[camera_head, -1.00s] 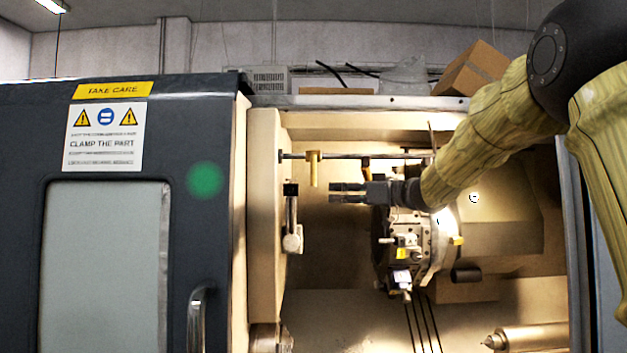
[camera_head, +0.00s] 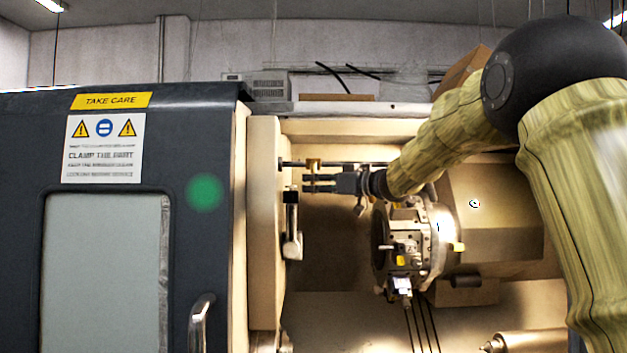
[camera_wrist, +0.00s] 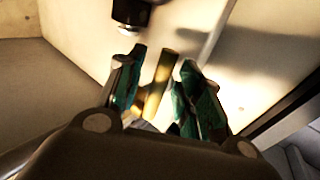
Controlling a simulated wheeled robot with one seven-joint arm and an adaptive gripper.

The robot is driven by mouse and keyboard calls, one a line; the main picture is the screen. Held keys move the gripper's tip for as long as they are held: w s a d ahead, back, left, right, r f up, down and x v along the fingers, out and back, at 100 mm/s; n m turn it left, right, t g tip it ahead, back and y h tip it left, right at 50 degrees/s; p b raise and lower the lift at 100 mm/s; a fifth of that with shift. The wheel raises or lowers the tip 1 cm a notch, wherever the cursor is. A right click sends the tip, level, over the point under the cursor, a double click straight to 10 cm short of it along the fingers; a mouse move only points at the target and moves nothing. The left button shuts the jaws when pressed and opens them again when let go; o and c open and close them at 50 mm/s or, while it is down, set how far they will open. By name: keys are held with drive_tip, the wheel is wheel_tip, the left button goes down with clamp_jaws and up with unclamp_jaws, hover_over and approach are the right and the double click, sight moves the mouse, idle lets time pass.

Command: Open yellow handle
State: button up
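The yellow handle (camera_head: 313,163) hangs from a horizontal rod at the upper left of the open machine bay. My gripper (camera_head: 306,183) reaches in from the right, and its fingers point left across the handle's lower part, which they hide. In the wrist view, the handle (camera_wrist: 157,88) stands slightly tilted between the two green-padded fingertips of my gripper (camera_wrist: 162,62). The fingers are apart, with narrow gaps to the handle on both sides. I see no clear grip on it.
A grey lever (camera_head: 292,245) with a black top hangs just below left of the fingers. Its dark end (camera_wrist: 131,12) seems to show in the wrist view. The turret (camera_head: 405,240) stands below my wrist. The dark door (camera_head: 215,130) bounds the left side.

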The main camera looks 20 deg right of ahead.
drive_tip(key=shift+w+a, duration=0.35)
clamp_jaws()
